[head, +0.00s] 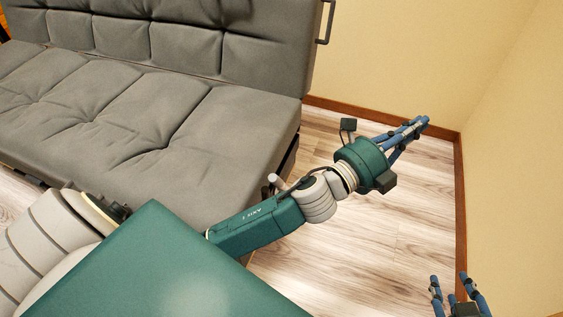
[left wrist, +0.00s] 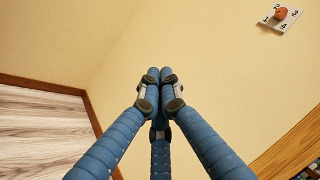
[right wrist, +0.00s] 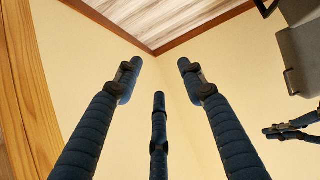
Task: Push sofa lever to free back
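The grey sofa's seat (head: 110,110) and raised back (head: 190,40) fill the upper left of the head view. A dark bracket-shaped handle (head: 327,24), possibly the lever, sticks out from the back's right edge. In the right wrist view, the sofa (right wrist: 303,55) and handle (right wrist: 289,82) show at the upper right. My left gripper (head: 424,121) is to the right of the sofa and lower than the handle in the picture, apart from both. Its fingers are together and empty in the left wrist view (left wrist: 159,72). My right gripper (head: 449,277) is open and empty at the lower right; its fingers are spread in the right wrist view (right wrist: 160,63).
Cream walls (head: 400,50) meet in a corner at the right, with brown baseboard (head: 460,190) along them. Wood floor (head: 380,245) is clear between sofa and wall. A numbered plate with an orange knob (left wrist: 281,14) is on the wall in the left wrist view.

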